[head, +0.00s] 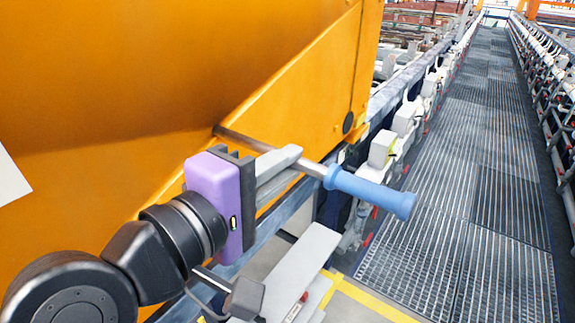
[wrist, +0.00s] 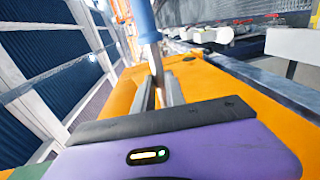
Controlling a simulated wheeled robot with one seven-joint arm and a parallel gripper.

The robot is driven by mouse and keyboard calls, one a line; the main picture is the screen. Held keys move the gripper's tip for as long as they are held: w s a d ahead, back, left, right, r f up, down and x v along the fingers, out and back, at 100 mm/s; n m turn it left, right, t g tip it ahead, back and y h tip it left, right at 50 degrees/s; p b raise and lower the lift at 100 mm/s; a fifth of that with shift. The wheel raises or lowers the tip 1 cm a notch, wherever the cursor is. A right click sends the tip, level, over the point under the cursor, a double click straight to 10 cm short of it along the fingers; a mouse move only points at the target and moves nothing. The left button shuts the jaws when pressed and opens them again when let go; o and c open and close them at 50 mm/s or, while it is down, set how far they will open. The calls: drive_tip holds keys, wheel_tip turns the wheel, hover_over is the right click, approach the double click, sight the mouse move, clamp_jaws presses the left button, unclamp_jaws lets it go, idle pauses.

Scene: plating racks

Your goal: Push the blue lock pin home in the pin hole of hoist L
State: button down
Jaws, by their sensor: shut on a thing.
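The lock pin has a blue handle (head: 370,191) and a bare metal shaft (head: 312,168); the handle points right, away from the orange hoist body (head: 285,95). My gripper (head: 292,160), with a purple housing, is shut on the shaft a little behind the handle. The far end of the shaft meets the orange face at the upper left; I cannot tell how deep it sits, and the hole itself is not visible. In the wrist view, the blue handle (wrist: 148,22) stands beyond the fingers (wrist: 158,90), with the orange body (wrist: 205,85) behind.
A blue rail (head: 285,208) and a pale grey block (head: 300,262) lie below my gripper. White rack supports (head: 383,148) line the walkway. The grated walkway (head: 465,190) at the right is clear.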

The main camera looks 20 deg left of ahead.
sight(233, 141)
drive_tip(key=shift+w+a+r+p, duration=0.1)
drive_tip(key=shift+w+a, duration=0.45)
drive_tip(key=shift+a, duration=1.05)
drive_tip(key=shift+w+a+f+p, duration=0.1)
drive_tip(key=shift+w+a, duration=0.5)
drive_tip(key=shift+a, duration=1)
drive_tip(key=shift+w+a+r+p, duration=0.1)
drive_tip(key=shift+w+a, duration=0.45)
drive_tip(key=shift+a, duration=1.05)
drive_tip(key=c, duration=1.3)
unclamp_jaws()
drive_tip(key=shift+s, duration=0.1)
drive_tip(key=b+v, duration=0.2)
drive_tip(key=v, duration=0.5)
drive_tip(key=shift+s+a+b, duration=0.15)
drive_tip(key=shift+s+b, duration=0.15)
